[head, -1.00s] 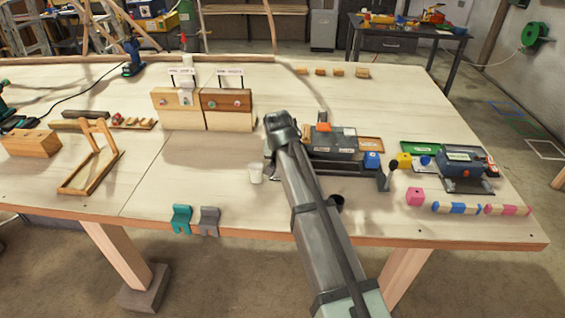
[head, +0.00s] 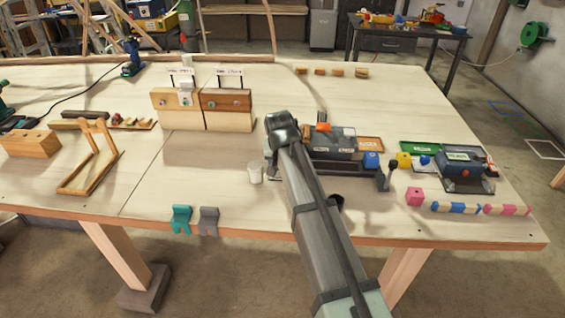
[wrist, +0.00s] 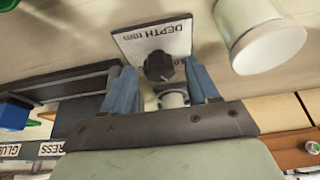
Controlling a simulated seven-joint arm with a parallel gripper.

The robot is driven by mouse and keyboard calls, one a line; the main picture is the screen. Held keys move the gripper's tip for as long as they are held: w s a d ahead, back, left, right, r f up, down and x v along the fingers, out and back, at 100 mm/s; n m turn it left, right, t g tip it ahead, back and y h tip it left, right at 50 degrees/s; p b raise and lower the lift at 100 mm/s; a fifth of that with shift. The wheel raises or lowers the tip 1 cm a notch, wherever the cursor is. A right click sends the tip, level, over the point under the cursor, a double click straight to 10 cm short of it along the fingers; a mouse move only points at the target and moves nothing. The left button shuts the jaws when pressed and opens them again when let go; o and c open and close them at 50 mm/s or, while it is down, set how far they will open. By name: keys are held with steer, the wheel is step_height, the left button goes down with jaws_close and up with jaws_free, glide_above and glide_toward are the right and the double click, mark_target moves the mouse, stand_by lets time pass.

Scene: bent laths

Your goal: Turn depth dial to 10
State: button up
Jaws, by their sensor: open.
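In the wrist view, a pale plate lettered "DEPTH mm" (wrist: 160,40) appears upside down and carries a black depth dial (wrist: 158,66). My gripper (wrist: 161,74) is open, with one blue finger on each side of the dial. Small gaps show between the fingers and the dial in the picture; I cannot tell whether the fingertips reach its depth. The dial's pointer and most of its scale numbers are too small or hidden to read. In the head view my arm hides the dial, the plate and most of the gripper.
Two wooden blocks (head: 202,108) stand behind. The tabletop to the left is partly clear.

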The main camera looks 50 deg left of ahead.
steer(key=v, duration=1.3)
steer(key=shift+r, duration=0.4)
steer(key=shift+d, duration=0.1)
steer(key=w+a+m+g+h, duration=0.1)
steer(key=w+a+m+g, duration=0.15)
steer(key=w+a, duration=0.3)
steer(key=f+m, duration=0.2)
steer(key=f, duration=0.2)
steer(key=s+d+f+m+h, duration=0.1)
steer(key=f+m, duration=0.2)
steer(key=f, duration=0.1)
steer(key=f+m+g, duration=0.1)
steer(key=f+m, duration=0.2)
steer(key=f, duration=0.2)
steer(key=shift+s+d+h, duration=0.2)
steer(key=shift+h, duration=0.2)
